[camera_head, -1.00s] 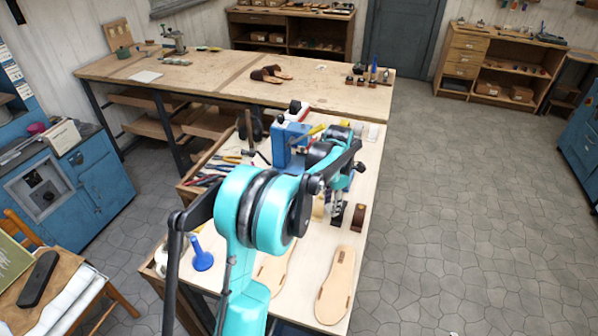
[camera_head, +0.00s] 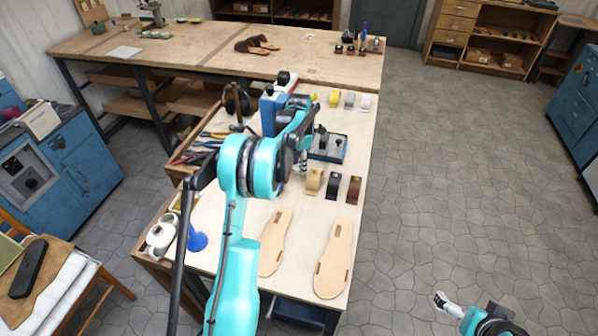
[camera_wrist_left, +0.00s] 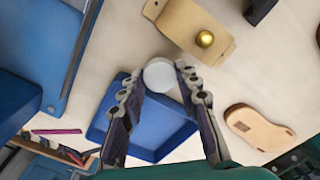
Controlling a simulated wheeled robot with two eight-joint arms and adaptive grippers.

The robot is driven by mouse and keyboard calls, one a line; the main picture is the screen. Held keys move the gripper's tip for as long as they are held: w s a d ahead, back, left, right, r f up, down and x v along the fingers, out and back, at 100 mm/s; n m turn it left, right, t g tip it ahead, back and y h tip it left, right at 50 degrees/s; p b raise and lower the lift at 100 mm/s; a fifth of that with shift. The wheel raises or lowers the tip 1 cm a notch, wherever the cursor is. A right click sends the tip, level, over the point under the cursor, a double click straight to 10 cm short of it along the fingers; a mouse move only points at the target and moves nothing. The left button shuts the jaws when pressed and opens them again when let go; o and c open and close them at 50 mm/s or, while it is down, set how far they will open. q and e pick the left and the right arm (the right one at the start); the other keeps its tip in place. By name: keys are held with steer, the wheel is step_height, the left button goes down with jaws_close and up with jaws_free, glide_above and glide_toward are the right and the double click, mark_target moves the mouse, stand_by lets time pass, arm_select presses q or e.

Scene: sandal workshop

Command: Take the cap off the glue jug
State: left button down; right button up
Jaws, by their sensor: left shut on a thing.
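In the left wrist view a round white cap (camera_wrist_left: 160,75) sits between the two fingers of my left gripper (camera_wrist_left: 168,84). The fingers are shut on it.
The tan strap piece (camera_head: 315,180) stands close beside my left gripper, with dark ones to its right. Two soles (camera_head: 335,260) lie nearer. A blue machine (camera_head: 268,112) is behind. Floor at right is clear.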

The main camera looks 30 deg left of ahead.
mark_target(299, 177)
arm_select(q)
steer(key=shift+f, duration=1.65)
steer(key=shift+b, duration=0.3)
steer(key=shift+f, duration=0.2)
steer(key=c, duration=1.1)
jaws_free()
steer(key=shift+r, duration=0.2)
